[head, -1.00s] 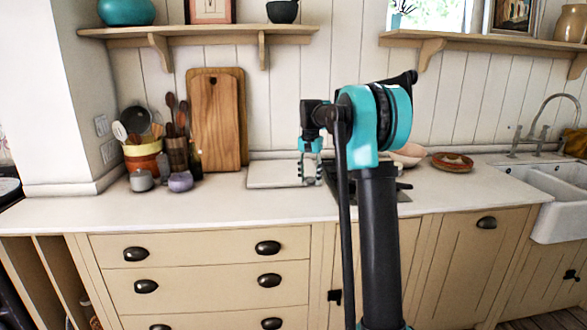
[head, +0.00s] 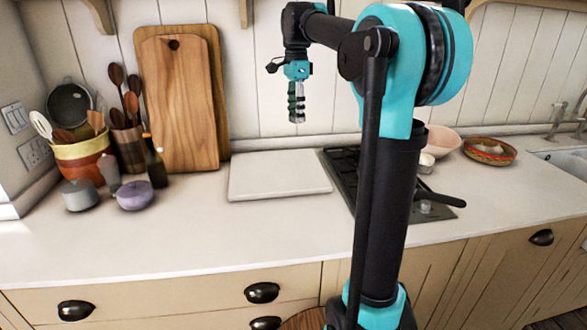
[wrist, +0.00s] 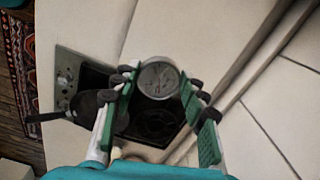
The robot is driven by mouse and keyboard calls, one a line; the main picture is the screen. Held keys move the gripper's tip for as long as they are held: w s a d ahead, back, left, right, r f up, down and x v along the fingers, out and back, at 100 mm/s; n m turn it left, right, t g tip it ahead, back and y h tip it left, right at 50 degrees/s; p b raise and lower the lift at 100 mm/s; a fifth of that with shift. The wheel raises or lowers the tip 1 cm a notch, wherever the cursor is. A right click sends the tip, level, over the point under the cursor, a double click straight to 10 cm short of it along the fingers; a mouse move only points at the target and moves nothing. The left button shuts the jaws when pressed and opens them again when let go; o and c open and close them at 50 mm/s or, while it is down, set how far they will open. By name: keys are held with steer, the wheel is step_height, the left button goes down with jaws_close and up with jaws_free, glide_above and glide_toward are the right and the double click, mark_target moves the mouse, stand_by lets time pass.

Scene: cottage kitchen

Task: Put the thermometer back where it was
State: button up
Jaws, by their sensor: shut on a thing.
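The thermometer (wrist: 158,78) is a small round dial with a grey face and a pale rim. In the wrist view it sits between the two green-padded fingers of my gripper (wrist: 160,90), which is shut on it. In the head view my gripper (head: 297,108) points down, in front of the panelled wall and above the counter's back part. The thermometer cannot be made out clearly there.
A pale flat slab (head: 279,176) lies on the counter (head: 210,228), left of a dark hob (head: 345,172) with a pan. Wooden boards (head: 182,105) lean on the wall. Utensil pots (head: 84,160) and a lilac pot (head: 135,195) stand left. The front counter is clear.

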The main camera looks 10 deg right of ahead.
mark_target(295, 177)
steer(key=shift+w+f, duration=0.15)
steer(key=shift+f, duration=0.1)
step_height(295, 177, down, 19)
steer(key=shift+f, duration=0.2)
stand_by(0.3)
steer(key=o, duration=1.3)
steer(key=shift+f, duration=0.1)
step_height(295, 177, up, 12)
steer(key=shift+r, duration=0.15)
